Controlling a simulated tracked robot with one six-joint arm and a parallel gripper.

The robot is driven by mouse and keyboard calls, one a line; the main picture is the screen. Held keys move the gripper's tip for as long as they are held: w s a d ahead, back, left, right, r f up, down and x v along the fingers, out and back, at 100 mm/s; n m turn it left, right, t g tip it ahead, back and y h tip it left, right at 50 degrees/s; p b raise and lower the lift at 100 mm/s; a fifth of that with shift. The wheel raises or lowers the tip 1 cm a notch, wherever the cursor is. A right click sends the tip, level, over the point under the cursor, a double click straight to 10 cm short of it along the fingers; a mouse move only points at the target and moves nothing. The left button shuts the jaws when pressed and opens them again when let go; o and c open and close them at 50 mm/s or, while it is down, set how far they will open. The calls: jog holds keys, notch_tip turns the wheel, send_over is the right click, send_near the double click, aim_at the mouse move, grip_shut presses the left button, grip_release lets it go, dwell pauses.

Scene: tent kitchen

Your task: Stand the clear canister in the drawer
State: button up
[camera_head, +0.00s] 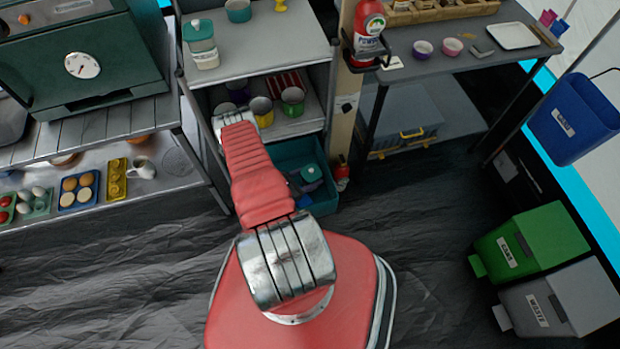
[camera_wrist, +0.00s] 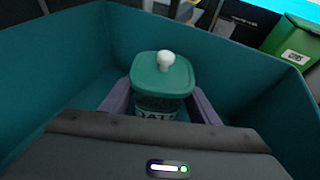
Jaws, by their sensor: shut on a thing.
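The clear canister (camera_wrist: 158,104) has a teal lid with a white knob and a label that seems to read OATS. In the wrist view it is upright between the purple fingers of my gripper (camera_wrist: 160,108), which is shut on it. The teal drawer (camera_wrist: 55,62) surrounds it, with walls on the left, back and right. In the head view the drawer (camera_head: 322,207) is pulled out below the grey shelves, and the canister's lid (camera_head: 312,172) shows inside it. The canister's base is hidden, so I cannot tell whether it touches the drawer floor.
A similar teal-lidded canister (camera_head: 202,46) stands on the shelf top. Coloured mugs (camera_head: 292,101) sit on the shelf above the drawer. A red bottle (camera_head: 368,32) hangs on the post to the right. Green (camera_head: 530,250) and grey bins stand far right. Dark floor is open around my base.

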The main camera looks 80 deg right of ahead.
jog(key=o, duration=1.4)
jog(key=shift+a, duration=0.1)
jog(key=shift+v, duration=5.95)
jog(key=shift+w, duration=0.15)
